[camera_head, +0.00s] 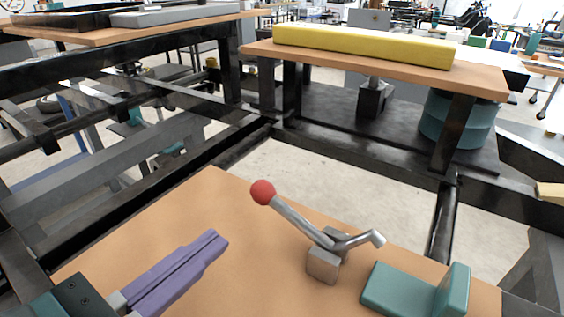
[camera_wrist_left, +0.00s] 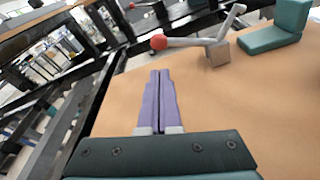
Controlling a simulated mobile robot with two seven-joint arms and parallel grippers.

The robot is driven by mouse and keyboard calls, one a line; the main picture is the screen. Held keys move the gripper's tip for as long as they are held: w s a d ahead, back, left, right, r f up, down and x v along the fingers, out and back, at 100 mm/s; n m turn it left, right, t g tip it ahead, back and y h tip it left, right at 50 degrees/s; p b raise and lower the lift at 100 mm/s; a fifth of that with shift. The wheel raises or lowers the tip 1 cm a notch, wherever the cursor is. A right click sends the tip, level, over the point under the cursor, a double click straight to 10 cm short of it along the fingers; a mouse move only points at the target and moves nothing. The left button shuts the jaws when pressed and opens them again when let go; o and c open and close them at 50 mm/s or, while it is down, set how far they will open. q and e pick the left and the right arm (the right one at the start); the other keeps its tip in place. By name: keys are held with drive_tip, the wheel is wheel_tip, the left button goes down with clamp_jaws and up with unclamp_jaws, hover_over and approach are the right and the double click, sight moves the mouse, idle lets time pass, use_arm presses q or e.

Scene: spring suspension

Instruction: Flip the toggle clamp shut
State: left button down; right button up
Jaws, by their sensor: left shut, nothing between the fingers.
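The toggle clamp stands on the near wooden board, with a grey block base (camera_head: 323,264), a silver lever (camera_head: 298,220) and a red ball knob (camera_head: 263,192) at the lever's upper left end. A bent silver arm (camera_head: 358,241) reaches right from the base toward a teal L-shaped block (camera_head: 420,290). The clamp's knob also shows in the left wrist view (camera_wrist_left: 158,42). My left gripper (camera_head: 217,242) has purple fingers, pressed together and empty. It is to the left of the clamp, below the knob in the picture and apart from it. My right gripper is not seen.
The wooden board (camera_head: 170,215) is bare between my left gripper and the clamp. Black frame beams (camera_head: 360,155) run behind it. A farther wooden shelf holds a yellow bar (camera_head: 360,45), with a blue-grey cylinder (camera_head: 455,118) below.

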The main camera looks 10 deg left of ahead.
use_arm(q)
drive_tip(key=x, duration=0.5)
drive_tip(key=shift+w+d+f, duration=0.1)
drive_tip(key=shift+w+d, duration=0.05)
drive_tip(key=shift+w, duration=0.2)
drive_tip(key=shift+r+m, duration=0.3)
